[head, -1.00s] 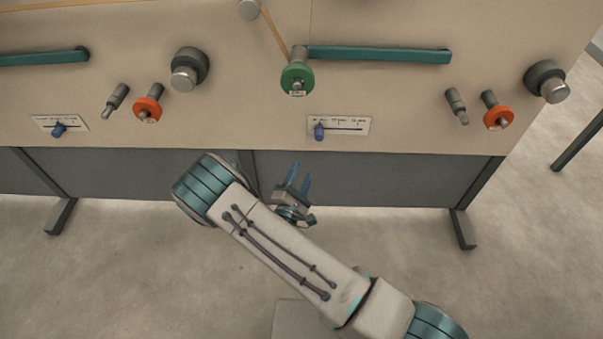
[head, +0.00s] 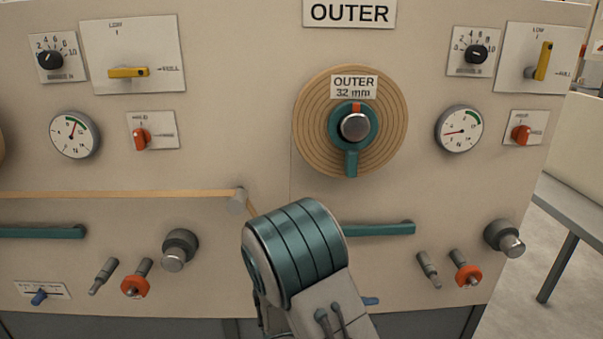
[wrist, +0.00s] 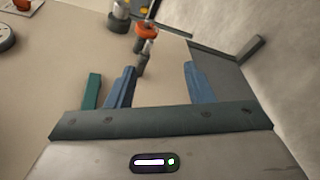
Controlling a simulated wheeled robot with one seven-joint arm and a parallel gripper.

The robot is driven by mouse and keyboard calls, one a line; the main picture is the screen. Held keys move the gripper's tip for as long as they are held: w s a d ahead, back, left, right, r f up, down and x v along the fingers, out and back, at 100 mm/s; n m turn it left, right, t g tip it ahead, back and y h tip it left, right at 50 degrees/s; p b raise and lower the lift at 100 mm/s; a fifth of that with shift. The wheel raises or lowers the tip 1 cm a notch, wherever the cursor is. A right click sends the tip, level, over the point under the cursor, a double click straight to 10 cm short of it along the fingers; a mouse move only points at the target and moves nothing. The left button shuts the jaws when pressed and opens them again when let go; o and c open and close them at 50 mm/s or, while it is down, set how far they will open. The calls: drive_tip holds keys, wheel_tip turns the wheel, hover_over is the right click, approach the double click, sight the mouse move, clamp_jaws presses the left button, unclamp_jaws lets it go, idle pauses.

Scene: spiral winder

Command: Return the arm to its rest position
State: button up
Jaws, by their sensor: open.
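My arm (head: 296,252) rises from the bottom middle of the head view in front of the panel, with its teal-banded joint uppermost. My gripper (wrist: 159,70) shows in the wrist view with its two blue fingers well apart and nothing held between them. A grey peg with an orange-red collar (wrist: 147,31) stands on the panel beyond the fingertips; I cannot tell the exact gap. In the head view the gripper is mostly hidden behind the arm.
The panel (head: 250,90) carries a wooden disc (head: 387,150) with a teal handle, gauges, yellow levers and several protruding knobs. A teal bar (head: 380,229) lies just right of my arm. Open floor (head: 515,290) shows at the right.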

drive_tip(key=s+d+r+m+g+y+p, duration=0.35)
drive_tip(key=s+r+g, duration=0.2)
drive_tip(key=r, duration=0.25)
drive_tip(key=s+a+r+m+t+y+p, duration=0.1)
drive_tip(key=s+r+y+p, duration=0.4)
drive_tip(key=r, duration=0.6)
drive_tip(key=s+a+r+m+t+y+p, duration=0.2)
drive_tip(key=s+r+m+y+p, duration=0.2)
drive_tip(key=r, duration=0.6)
drive_tip(key=s+y+p, duration=0.2)
drive_tip(key=p, duration=0.1)
drive_tip(key=shift+s+a+r+t, duration=0.15)
drive_tip(key=shift+s+r+t, duration=0.2)
